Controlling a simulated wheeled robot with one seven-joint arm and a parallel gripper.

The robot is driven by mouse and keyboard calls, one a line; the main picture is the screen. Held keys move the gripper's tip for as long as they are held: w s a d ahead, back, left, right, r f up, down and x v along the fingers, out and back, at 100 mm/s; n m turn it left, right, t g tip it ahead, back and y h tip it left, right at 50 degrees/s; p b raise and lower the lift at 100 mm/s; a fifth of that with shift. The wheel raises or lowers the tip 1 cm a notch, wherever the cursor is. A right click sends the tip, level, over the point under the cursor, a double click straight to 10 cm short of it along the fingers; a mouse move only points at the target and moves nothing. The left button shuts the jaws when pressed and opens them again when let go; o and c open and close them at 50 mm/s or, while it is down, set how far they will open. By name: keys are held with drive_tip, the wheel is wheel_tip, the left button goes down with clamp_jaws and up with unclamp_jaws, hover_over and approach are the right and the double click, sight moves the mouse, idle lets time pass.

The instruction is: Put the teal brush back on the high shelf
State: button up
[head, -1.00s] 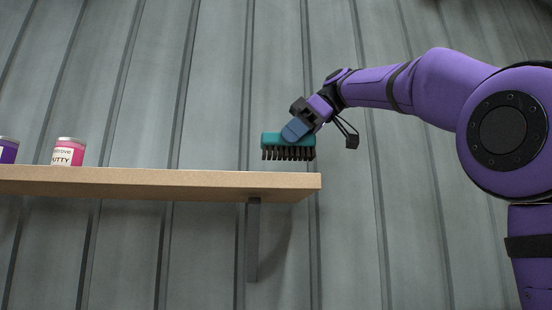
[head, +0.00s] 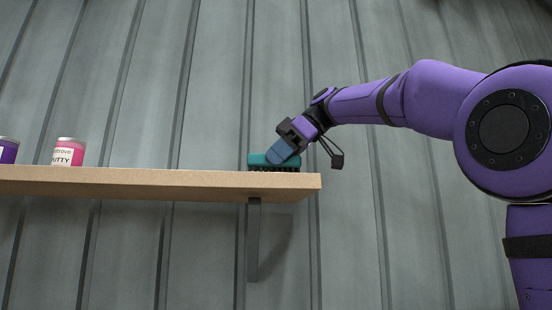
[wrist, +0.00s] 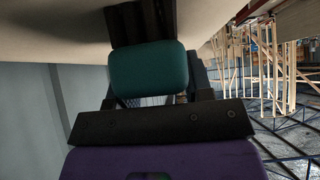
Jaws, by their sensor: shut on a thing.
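The teal brush (head: 258,160) is at the right end of the high wooden shelf (head: 150,183), bristles down. The shelf's front edge hides the lower part of the bristles, so I cannot tell whether they touch the shelf top. My gripper (head: 283,151) is shut on the brush from its upper right side. In the wrist view the teal brush (wrist: 150,72) fills the middle, between the fingers, with its dark bristles beyond it.
A pink putty can (head: 69,153) and a purple can (head: 8,151) stand on the shelf at the far left. The shelf between them and the brush looks clear. A bracket (head: 253,240) supports the shelf, and a ribbed metal wall (head: 420,220) is behind.

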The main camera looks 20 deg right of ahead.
drive_tip(key=o, duration=1.1)
drive_tip(key=shift+c, duration=0.2)
drive_tip(key=v, duration=0.7)
drive_tip(key=shift+s+d+r, duration=0.1)
drive_tip(key=shift+d+r, duration=0.05)
drive_tip(key=shift+r, duration=0.05)
